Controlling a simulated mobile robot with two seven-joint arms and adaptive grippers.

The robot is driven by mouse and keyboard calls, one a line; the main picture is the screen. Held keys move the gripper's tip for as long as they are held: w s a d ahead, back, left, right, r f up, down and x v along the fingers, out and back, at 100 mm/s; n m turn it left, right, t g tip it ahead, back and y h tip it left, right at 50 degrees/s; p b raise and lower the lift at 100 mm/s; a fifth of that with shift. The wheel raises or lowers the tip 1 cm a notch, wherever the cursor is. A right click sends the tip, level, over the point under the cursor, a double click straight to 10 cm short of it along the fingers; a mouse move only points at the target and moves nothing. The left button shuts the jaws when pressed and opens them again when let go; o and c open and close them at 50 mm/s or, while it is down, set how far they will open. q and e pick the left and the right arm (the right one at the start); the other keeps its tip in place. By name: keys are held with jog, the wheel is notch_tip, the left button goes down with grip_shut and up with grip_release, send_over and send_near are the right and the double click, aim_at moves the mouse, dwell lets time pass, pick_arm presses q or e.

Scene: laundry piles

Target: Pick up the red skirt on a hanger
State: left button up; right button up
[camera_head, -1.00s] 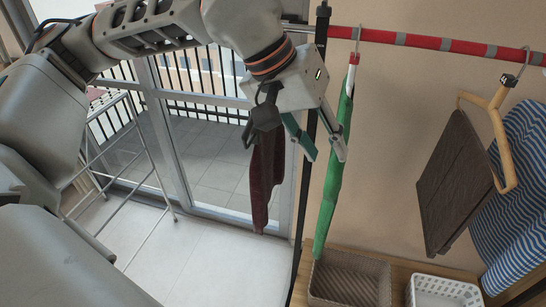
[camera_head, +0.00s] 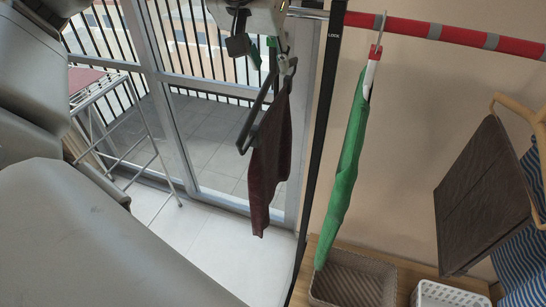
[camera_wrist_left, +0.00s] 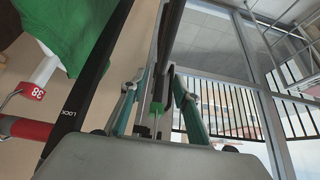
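The red skirt (camera_head: 269,165) is dark maroon and hangs at a tilt from a dark hanger (camera_head: 256,112), left of the black rack post in the head view. My left gripper (camera_head: 271,55) is at the top of the hanger, partly cut off by the upper frame edge. In the left wrist view, its two teal-edged fingers (camera_wrist_left: 156,82) stand apart on either side of the hanger's neck, which carries a green piece (camera_wrist_left: 156,118). I see gaps beside the neck. The hook's contact with the rail is hidden. My right gripper is not in view.
A red-and-grey rail (camera_head: 455,37) meets the black post (camera_head: 322,120). A green garment (camera_head: 345,170) hangs just right of the post. A brown garment (camera_head: 483,190) is farther right. A woven basket (camera_head: 352,280) and white basket (camera_head: 450,293) stand below. Glass doors are behind.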

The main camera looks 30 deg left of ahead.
aim_at(272, 70)
pick_arm(q)
jog(key=x, duration=0.4)
jog(key=shift+a+f, duration=0.1)
jog(key=shift+a, duration=0.05)
grip_shut()
